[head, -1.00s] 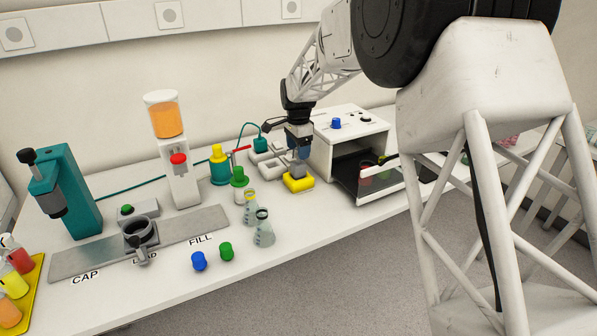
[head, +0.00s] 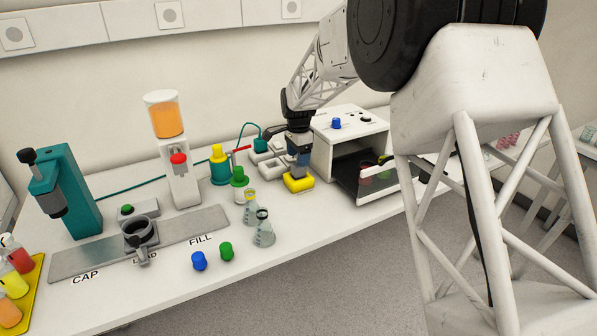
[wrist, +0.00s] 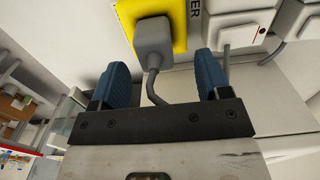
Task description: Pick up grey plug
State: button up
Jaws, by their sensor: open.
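The grey plug (wrist: 153,42) sits in a yellow block (wrist: 127,12) in the wrist view, with its grey cable running back between my fingers. In the head view the yellow block (head: 298,185) stands on the bench, and my gripper (head: 300,166) is just above it, largely covering the plug. In the wrist view my gripper (wrist: 160,62) is open. Its two blue fingers are on either side of the plug's line, with gaps on both sides. The plug is ahead of the fingertips, not gripped.
White blocks (head: 262,157) stand behind the yellow block. A white box (head: 350,135) with an open dark drawer is close on the right. Two flasks (head: 264,232) and a green-capped bottle (head: 239,183) stand to the left.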

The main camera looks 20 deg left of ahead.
aim_at(299, 169)
jog(key=shift+s+d+f, duration=0.1)
jog(key=shift+s+f, duration=0.05)
jog(key=shift+f, duration=0.8)
jog(key=shift+s+d+f, duration=0.1)
jog(key=shift+f, duration=1.55)
jog(key=c, duration=1)
jog(key=shift+c, duration=0.2)
jog(key=shift+r, duration=0.2)
